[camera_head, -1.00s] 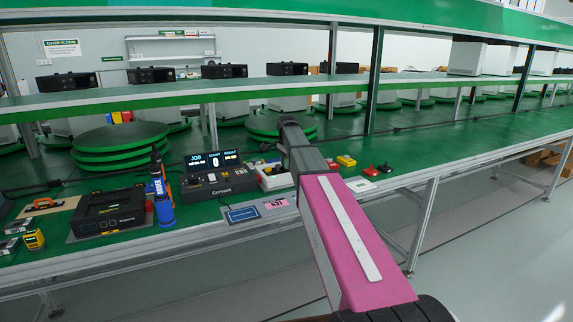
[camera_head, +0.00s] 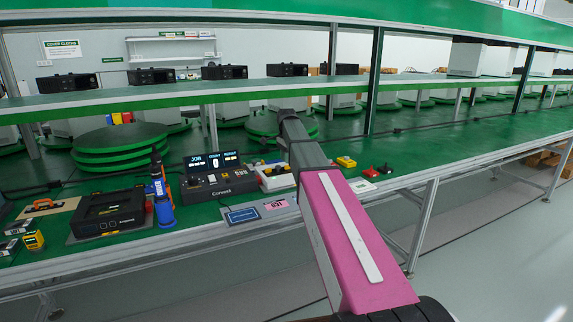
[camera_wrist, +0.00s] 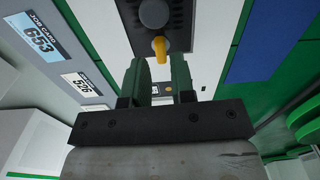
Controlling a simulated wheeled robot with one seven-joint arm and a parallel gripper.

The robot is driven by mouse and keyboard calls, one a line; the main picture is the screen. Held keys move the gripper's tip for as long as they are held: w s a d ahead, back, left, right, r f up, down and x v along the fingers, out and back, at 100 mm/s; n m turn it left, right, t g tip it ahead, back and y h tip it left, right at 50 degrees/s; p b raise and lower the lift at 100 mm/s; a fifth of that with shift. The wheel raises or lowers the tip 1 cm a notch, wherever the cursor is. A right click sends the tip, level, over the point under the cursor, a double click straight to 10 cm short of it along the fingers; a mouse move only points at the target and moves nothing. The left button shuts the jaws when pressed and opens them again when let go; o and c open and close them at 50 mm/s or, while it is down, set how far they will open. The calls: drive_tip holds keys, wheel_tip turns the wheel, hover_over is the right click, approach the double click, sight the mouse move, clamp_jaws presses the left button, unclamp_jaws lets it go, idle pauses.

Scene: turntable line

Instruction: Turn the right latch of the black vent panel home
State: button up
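In the wrist view, part of a black vent panel (camera_wrist: 181,14) with small vent holes shows at the top. A round grey knob (camera_wrist: 154,12) sits on it, and a yellow-orange latch tab (camera_wrist: 159,47) stands at its lower edge. I cannot tell which side's latch this is. My gripper (camera_wrist: 161,72) has two green fingers, apart with an empty gap between them. The tab lies just beyond the fingertips, in line with the gap. I cannot tell whether they touch it. In the head view my arm hides the gripper.
A white unit (camera_head: 276,181) stands beside the control box (camera_head: 218,183) with its lit display. A blue bottle-like tool (camera_head: 163,203) and a black case (camera_head: 108,212) are to the left. Yellow (camera_head: 346,161) and red (camera_head: 370,171) pieces lie right of my arm.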

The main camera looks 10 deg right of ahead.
wheel_tip(320, 180, up, 8)
drive_tip(key=shift+f, duration=0.15)
idle(0.4)
